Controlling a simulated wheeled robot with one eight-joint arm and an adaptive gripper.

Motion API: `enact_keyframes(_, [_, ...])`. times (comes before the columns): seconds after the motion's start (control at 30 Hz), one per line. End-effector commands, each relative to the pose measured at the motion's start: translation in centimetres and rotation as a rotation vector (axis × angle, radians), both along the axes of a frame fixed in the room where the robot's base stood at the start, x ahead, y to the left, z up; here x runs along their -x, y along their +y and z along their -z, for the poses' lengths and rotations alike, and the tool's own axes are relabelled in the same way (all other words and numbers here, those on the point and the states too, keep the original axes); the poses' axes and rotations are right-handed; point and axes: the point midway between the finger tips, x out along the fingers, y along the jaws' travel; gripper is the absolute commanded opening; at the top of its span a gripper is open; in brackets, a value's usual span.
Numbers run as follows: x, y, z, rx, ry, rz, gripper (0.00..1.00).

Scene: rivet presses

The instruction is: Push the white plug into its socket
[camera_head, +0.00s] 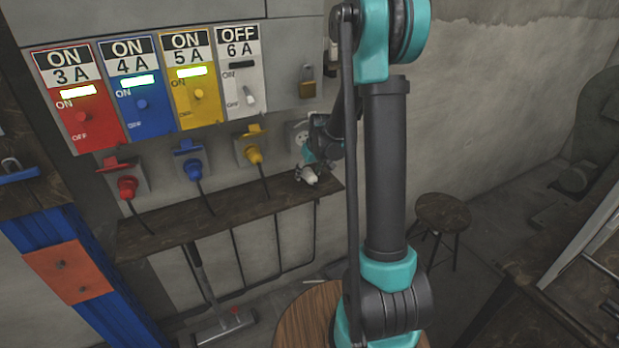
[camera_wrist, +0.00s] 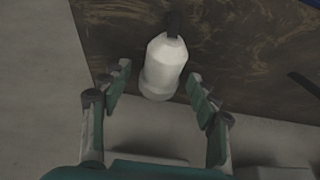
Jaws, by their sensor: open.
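The white plug (camera_wrist: 162,68) lies on the brown wooden shelf in the wrist view, its dark cable end (camera_wrist: 174,22) pointing away from me. My gripper (camera_wrist: 158,88) is open, with one finger on each side of the plug and gaps between them and it. In the head view the plug (camera_head: 308,175) is at the right end of the shelf, and my gripper (camera_head: 305,168) is right at it. The white socket (camera_head: 298,134) is on the wall just above, partly hidden by my gripper and arm.
The wooden shelf (camera_head: 225,217) runs along the wall. Red (camera_head: 127,186), blue (camera_head: 193,170) and yellow (camera_head: 254,153) plugs sit in sockets to the left. The white switch box (camera_head: 240,75) above reads OFF 6 A. A padlock (camera_head: 307,82) hangs beside it. A stool (camera_head: 442,212) stands right.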

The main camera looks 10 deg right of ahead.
Motion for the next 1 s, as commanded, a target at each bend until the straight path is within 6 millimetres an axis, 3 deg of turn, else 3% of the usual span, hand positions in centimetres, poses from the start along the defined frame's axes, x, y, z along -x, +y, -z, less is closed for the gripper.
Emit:
enact_keyframes(0.07, [0.0,0.0,0.0,0.0,0.0,0.0,0.6])
enact_keyframes(0.5, [0.0,0.0,0.0,0.0,0.0,0.0,0.1])
enact_keyframes(0.77, [0.0,0.0,-0.1,0.0,0.0,0.0,0.1])
enact_keyframes(1.0, [0.2,-0.1,-1.7,0.0,0.0,0.0,0.1])
